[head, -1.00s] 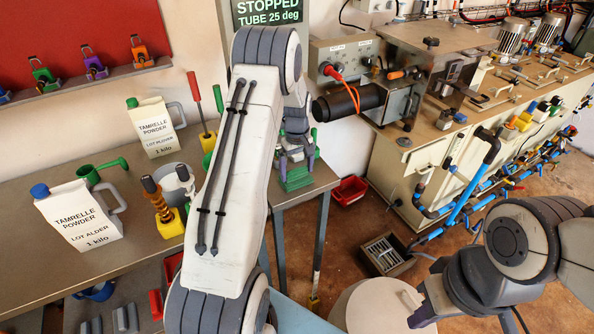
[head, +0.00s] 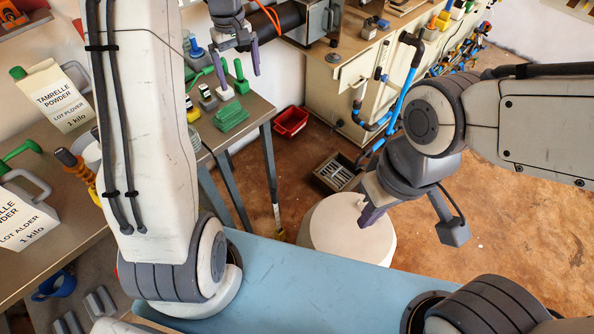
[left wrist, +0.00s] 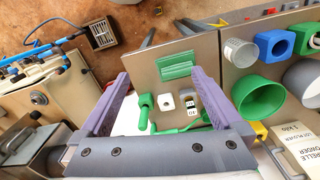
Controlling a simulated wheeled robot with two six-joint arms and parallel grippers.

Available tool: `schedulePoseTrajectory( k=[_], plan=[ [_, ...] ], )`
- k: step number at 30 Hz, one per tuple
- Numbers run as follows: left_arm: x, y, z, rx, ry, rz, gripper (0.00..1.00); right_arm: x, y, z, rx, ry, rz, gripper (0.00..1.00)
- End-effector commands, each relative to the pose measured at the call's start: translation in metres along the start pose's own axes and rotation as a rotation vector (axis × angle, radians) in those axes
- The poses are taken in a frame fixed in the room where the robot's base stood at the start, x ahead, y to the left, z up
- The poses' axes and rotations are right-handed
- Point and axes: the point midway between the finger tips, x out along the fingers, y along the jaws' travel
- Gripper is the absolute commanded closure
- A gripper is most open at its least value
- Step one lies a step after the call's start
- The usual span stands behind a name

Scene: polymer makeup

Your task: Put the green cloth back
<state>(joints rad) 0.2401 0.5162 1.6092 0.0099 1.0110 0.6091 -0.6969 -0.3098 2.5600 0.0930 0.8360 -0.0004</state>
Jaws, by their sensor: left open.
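The green cloth (head: 232,117) lies as a folded, ridged rectangle on the front right corner of the bench top (head: 255,108). It also shows in the left wrist view (left wrist: 177,66). My left gripper (head: 240,82) is open and empty, its purple fingers wide apart, above the bench just behind the cloth in the head view. In the left wrist view the cloth lies near and beyond the fingertips, not clearly gripped. My right gripper (head: 375,216) hangs over the floor near a white round-topped object; only one purple finger shows clearly.
White powder jugs (head: 52,95) stand at the left of the bench. A red bin (head: 290,121) and a grey crate (head: 335,172) are on the floor.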

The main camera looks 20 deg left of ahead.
Motion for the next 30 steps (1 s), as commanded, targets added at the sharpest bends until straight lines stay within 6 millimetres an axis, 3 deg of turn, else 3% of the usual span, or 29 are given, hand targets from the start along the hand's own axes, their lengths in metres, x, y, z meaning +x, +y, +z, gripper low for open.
schedulePoseTrajectory(
  k=[1,3,5,6,9,12,15,19,30],
  plan=[
    [-0.013,0.020,0.041,0.127,0.003,0.010,0.00,0.000,0.000,0.000,0.000,0.000,0.000,1.00],
    [-0.027,0.038,0.105,0.333,0.002,0.022,0.00,0.000,0.000,0.000,0.000,0.000,0.000,1.00],
    [-0.036,0.042,0.165,0.526,0.001,0.033,0.00,0.000,0.000,0.000,0.000,0.000,0.000,1.00],
    [-0.039,0.039,0.202,0.653,-0.001,0.041,0.00,0.000,0.000,0.000,0.000,0.000,0.000,1.00],
    [-0.042,0.016,0.283,0.948,-0.005,0.058,0.00,0.000,0.000,0.000,0.000,0.000,0.000,1.00],
    [-0.038,-0.018,0.338,1.192,-0.008,0.074,0.00,0.000,0.000,0.000,0.000,0.000,0.000,1.00],
    [-0.032,-0.047,0.369,1.362,-0.013,0.084,0.00,0.000,0.000,0.000,0.000,0.000,0.000,1.00],
    [-0.026,-0.068,0.385,1.475,-0.016,0.090,0.00,0.000,0.000,0.000,0.000,0.000,0.000,1.00],
    [-0.025,-0.071,0.387,1.493,-0.018,0.090,0.00,0.000,0.000,0.000,0.000,0.000,0.000,1.00]
  ],
)
